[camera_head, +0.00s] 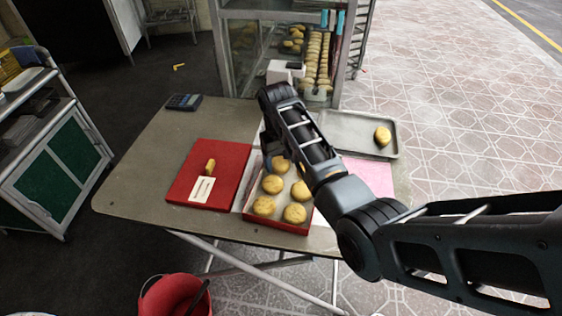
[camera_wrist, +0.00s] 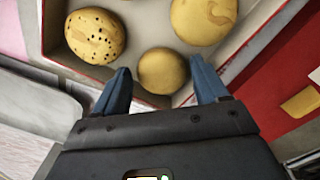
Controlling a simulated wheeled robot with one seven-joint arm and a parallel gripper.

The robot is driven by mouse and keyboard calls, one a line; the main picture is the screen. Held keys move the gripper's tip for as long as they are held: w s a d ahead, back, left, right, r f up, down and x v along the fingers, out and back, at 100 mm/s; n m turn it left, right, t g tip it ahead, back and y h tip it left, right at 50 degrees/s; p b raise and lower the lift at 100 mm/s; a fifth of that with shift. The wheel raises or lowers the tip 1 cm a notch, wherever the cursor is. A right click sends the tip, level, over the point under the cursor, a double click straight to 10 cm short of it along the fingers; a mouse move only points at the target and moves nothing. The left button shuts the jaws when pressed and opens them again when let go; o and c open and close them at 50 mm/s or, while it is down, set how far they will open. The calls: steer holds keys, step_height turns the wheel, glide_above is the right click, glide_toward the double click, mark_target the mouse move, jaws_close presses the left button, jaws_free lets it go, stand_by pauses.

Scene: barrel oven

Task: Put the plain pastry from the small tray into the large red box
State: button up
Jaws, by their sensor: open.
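The large red box (camera_head: 277,226) stands open on the table, its pale inside holding several round pastries. My gripper (camera_head: 272,154) is over the far end of this box. In the wrist view its blue fingers (camera_wrist: 160,72) are open, one on each side of a plain round pastry (camera_wrist: 163,70) beside the box wall. I cannot tell whether the fingers touch it. A speckled pastry (camera_wrist: 95,36) and another pastry (camera_wrist: 204,18) lie beyond. The small metal tray (camera_head: 345,127) is at the table's far right with one pastry (camera_head: 382,136) on it.
A flat red panel (camera_head: 222,160) with a yellow mark and white label lies left of the box. A calculator (camera_head: 184,101) lies at the table's far left. A white device (camera_head: 284,72) and a glass cabinet stand behind. The table's left part is clear.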

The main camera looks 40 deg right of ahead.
mark_target(279, 164)
step_height(279, 164, up, 11)
steer(key=shift+a, duration=0.2)
stand_by(0.6)
